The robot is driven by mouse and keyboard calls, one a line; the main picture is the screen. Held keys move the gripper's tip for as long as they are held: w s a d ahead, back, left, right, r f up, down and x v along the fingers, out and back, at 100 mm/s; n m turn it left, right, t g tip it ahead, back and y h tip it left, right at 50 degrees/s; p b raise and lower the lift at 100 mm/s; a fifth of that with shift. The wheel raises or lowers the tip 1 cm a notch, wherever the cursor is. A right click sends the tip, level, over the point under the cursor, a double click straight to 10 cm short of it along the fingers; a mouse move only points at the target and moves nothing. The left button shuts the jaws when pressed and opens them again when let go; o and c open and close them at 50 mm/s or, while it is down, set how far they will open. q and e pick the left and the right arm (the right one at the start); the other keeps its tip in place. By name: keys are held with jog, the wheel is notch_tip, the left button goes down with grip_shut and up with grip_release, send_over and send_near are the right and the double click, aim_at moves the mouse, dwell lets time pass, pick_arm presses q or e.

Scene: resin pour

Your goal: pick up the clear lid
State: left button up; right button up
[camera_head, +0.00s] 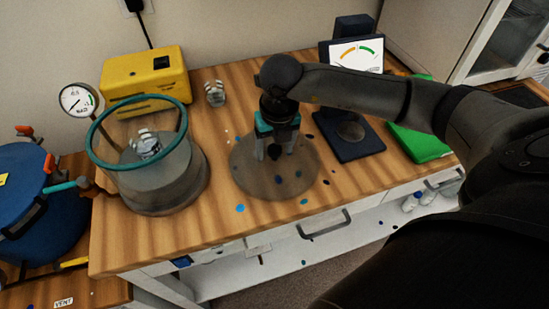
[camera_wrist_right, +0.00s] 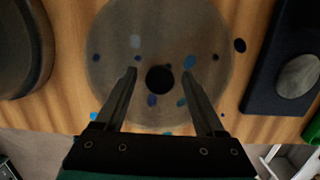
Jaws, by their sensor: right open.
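The clear lid (camera_head: 243,170) is a round, greyish see-through disc lying flat on the wooden bench, with blue and dark spots on or around it. In the right wrist view the lid (camera_wrist_right: 120,35) has a dark round knob (camera_wrist_right: 160,80) at its centre. My right gripper (camera_head: 273,156) points down over the lid. In the wrist view its fingers (camera_wrist_right: 160,73) are open, one on each side of the knob with gaps, and nothing is held. The gripper hides the knob in the head view. My left gripper is not in view.
Left of the lid stands a grey pot (camera_head: 165,185) with a teal ring (camera_head: 91,146) and a gauge (camera_head: 77,100). A yellow box (camera_head: 145,77) and small clear cup (camera_head: 215,94) are behind. Right are a dark scale (camera_head: 352,150) with display and a green item (camera_head: 421,146).

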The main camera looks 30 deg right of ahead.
grip_shut()
dwell(0.5)
jog(key=shift+w+r, duration=0.1)
dwell(0.8)
